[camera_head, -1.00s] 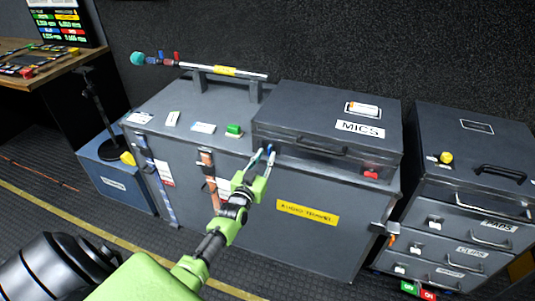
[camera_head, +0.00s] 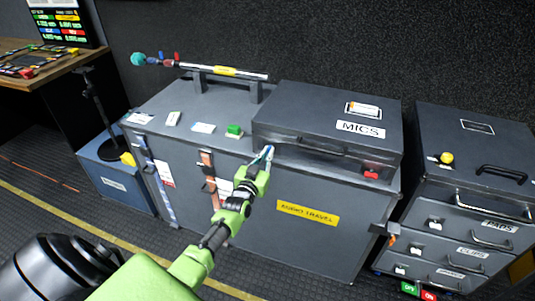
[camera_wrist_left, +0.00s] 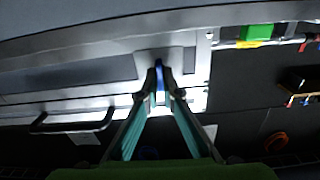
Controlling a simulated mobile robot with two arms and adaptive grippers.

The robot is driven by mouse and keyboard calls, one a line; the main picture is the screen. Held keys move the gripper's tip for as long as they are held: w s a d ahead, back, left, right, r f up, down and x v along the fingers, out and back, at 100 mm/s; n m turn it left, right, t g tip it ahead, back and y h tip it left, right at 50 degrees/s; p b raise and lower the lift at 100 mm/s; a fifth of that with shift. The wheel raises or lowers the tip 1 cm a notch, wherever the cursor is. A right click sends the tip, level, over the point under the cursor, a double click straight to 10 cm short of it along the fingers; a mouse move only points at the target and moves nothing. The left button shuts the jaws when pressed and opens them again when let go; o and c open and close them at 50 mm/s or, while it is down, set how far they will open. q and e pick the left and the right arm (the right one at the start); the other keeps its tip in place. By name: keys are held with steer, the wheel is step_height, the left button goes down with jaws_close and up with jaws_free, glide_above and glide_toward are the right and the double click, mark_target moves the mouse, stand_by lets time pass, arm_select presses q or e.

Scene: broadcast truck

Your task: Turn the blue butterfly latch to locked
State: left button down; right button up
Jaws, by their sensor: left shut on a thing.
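The dark grey MICS case (camera_head: 325,112) lies closed on top of the larger audio travel case (camera_head: 250,205). The blue butterfly latch (camera_wrist_left: 160,76) is at the left of the MICS case's front, left of its black handle (camera_head: 308,146). My left gripper (camera_head: 267,154) reaches it from the front. In the left wrist view the gripper (camera_wrist_left: 161,92) has its fingertips drawn together around the blue latch, with one finger on each side. The fingers hide most of the latch in the head view, and I cannot tell its exact angle. My right gripper is not in view.
A red latch (camera_head: 371,173) is at the MICS case's right front. A green block (camera_head: 234,130) and white labels lie on the big case's lid. A microphone boom (camera_head: 222,70) rests behind. A drawer cabinet (camera_head: 465,200) stands right; a blue box (camera_head: 115,178) stands left.

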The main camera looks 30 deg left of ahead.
arm_select(q)
steer(key=shift+r+m, duration=0.2)
steer(key=shift+m, duration=0.1)
steer(key=m+b, duration=0.1)
steer(key=m, duration=0.7)
steer(key=m+b, duration=0.2)
steer(key=m, duration=0.6)
steer(key=shift+w+d+f+m, duration=0.15)
steer(key=shift+m, duration=0.25)
steer(key=c, duration=2.2)
jaws_free()
steer(key=shift+c, duration=0.2)
steer(key=shift+d, duration=0.1)
steer(key=shift+f, duration=0.1)
